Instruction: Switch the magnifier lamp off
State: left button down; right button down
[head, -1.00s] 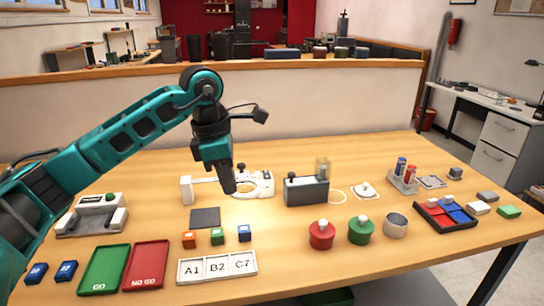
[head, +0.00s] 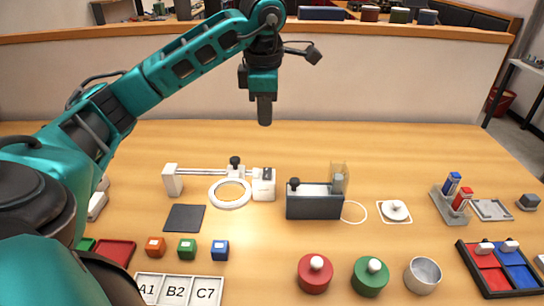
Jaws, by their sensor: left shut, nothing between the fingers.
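The magnifier lamp is a white ring (head: 230,205) on a white rail arm, with a block-shaped base (head: 172,180) at the left and a black knob (head: 235,162) on the arm. A white box (head: 264,184) with a small dark part on top adjoins the ring at its right. My right gripper is not in view.
A dark grey box (head: 314,203) with a knob and clear upright plate stands right of the lamp. A dark square pad (head: 184,218) and small coloured cubes lie in front. Red (head: 315,275) and green (head: 370,278) round pots stand front right. The table behind the lamp is clear.

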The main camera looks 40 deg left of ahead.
aim_at(266, 175)
pick_arm(q)
jog(key=shift+s, duration=0.1)
jog(key=f, duration=0.4)
jog(key=w+a+f, duration=0.1)
jog(key=f, duration=0.9)
jog(key=shift+w+a, duration=0.2)
jog(key=shift+w, duration=0.2)
jog(key=shift+w+a+f+b, duration=0.1)
jog(key=shift+f+b, duration=0.1)
jog(key=shift+b, duration=0.15)
jog(key=shift+s+d+f, duration=0.1)
jog(key=shift+s+d, duration=0.5)
jog(key=shift+s, duration=0.1)
